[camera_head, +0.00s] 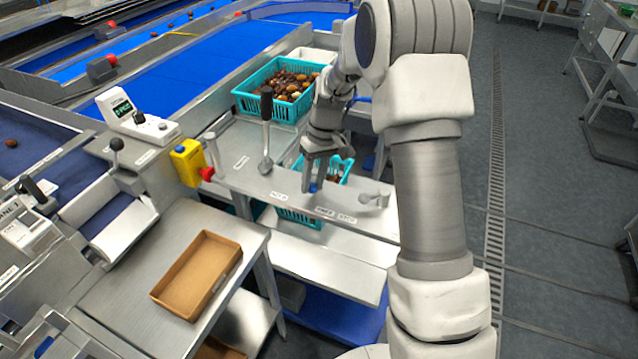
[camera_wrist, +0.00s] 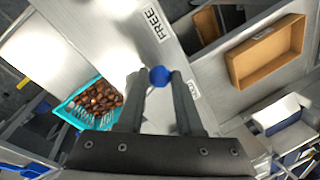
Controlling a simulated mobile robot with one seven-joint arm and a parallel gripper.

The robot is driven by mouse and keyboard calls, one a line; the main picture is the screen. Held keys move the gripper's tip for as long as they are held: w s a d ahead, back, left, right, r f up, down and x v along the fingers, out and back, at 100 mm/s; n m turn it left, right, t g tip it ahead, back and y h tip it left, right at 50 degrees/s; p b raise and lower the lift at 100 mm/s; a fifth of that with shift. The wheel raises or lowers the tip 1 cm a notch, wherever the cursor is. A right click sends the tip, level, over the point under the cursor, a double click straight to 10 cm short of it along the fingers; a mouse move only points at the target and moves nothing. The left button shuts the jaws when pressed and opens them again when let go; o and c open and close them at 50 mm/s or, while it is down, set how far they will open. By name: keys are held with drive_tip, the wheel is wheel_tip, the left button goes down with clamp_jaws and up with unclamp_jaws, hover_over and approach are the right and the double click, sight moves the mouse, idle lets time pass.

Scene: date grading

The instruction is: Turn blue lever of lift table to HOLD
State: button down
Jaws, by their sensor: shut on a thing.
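The blue lever's round knob (camera_wrist: 159,76) sits between my two fingertips in the wrist view. In the head view its blue tip (camera_head: 313,188) shows just below my gripper (camera_head: 312,180). My gripper is shut on the lever's knob, pointing down at the front edge of the lift table (camera_head: 245,183). A label reading FREE (camera_wrist: 152,24) lies beyond the knob in the wrist view. Another label (camera_wrist: 195,88) is at the right finger, partly hidden and not readable. The lever's arm below the knob is mostly hidden.
A teal crate of dates (camera_head: 262,103) stands behind, and another teal crate (camera_wrist: 92,84) is lower down. A black-handled lever (camera_head: 266,125) rises left of my gripper. A yellow box with a red button (camera_head: 188,163) and a brown tray (camera_head: 165,296) are further left.

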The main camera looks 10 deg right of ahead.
drive_tip(key=a+m, duration=0.1)
drive_tip(key=w+a+m, duration=0.1)
drive_tip(key=m, duration=0.1)
drive_tip(key=shift+r+m+t+b, duration=0.1)
drive_tip(key=shift+m+t+b, duration=0.2)
drive_tip(key=shift+t+b, duration=0.1)
drive_tip(key=m, duration=0.2)
drive_tip(key=shift+w+a+m, duration=0.4)
drive_tip(key=m, duration=0.1)
drive_tip(key=w+m+t, duration=0.1)
drive_tip(key=m, duration=0.1)
drive_tip(key=shift+w+a, duration=0.15)
drive_tip(key=shift+a, duration=0.2)
drive_tip(key=shift+w+m+t+p, duration=0.15)
drive_tip(key=shift+w+m, duration=0.2)
drive_tip(key=shift+m, duration=0.55)
drive_tip(key=shift+w+m+t+p, duration=0.15)
drive_tip(key=shift+w+m, duration=0.15)
drive_tip(key=shift+m, duration=0.6)
drive_tip(key=shift+r, duration=0.1)
drive_tip(key=c, duration=0.6)
unclamp_jaws()
drive_tip(key=shift+d+h, duration=0.1)
drive_tip(key=shift+h, duration=0.2)
